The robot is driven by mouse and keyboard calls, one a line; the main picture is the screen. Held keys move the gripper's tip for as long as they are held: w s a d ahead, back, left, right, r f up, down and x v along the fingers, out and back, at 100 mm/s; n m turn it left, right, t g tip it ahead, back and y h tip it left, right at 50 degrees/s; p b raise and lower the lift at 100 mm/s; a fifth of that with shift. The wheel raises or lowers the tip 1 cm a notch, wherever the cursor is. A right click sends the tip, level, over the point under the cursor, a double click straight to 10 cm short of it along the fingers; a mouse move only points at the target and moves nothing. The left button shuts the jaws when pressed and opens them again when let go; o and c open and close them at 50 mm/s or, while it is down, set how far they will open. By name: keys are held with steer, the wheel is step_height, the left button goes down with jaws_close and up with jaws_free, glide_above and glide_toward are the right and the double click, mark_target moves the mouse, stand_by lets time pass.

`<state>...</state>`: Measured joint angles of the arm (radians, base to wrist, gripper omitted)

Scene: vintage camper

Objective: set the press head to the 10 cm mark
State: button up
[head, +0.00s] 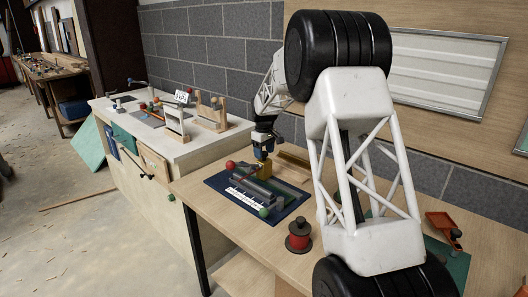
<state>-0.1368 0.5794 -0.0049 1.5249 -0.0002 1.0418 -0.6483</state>
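A dark blue base (218,183) lies on the wooden bench and bears a grey rail assembly (262,188). A white ruled scale (245,199) runs along its near side; its numbers are too small to read. A red ball (231,165) is at the left end and a green ball (264,212) at the near right. My gripper (264,164) points down at the far side of the rail, by a yellowish block (262,171). I cannot tell whether they touch, whether the fingers are open, or which part is the press head.
A red and black knobbed object (298,237) stands on the bench nearer the camera. A wooden strip (293,164) lies behind the base. An orange-red tray (443,222) is at the right. My arm hides part of the bench. A white-topped counter (200,143) stands to the left.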

steer(key=shift+r, duration=3.9)
steer(key=shift+s+d+r, duration=0.15)
steer(key=shift+s+r, duration=0.15)
steer(key=shift+s, duration=0.05)
steer(key=s+d+r+m, duration=0.2)
steer(key=s+d+r, duration=0.15)
steer(key=s, duration=0.75)
steer(key=s+d+r+m+t, duration=0.1)
steer(key=s+d+r, duration=0.3)
steer(key=s, duration=0.6)
steer(key=s+d+r+m, duration=0.2)
steer(key=s+r, duration=0.3)
steer(key=s, duration=0.6)
steer(key=s+d+f+m, duration=0.1)
steer(key=s+f, duration=0.1)
steer(key=s, duration=0.9)
steer(key=s+d+f+m+t, duration=0.1)
steer(key=s+f, duration=0.2)
steer(key=s, duration=0.8)
steer(key=s+d+f+m, duration=0.2)
steer(key=s+f, duration=0.1)
steer(key=s, duration=0.9)
steer(key=shift+f+t, duration=0.2)
steer(key=shift+t, duration=0.1)
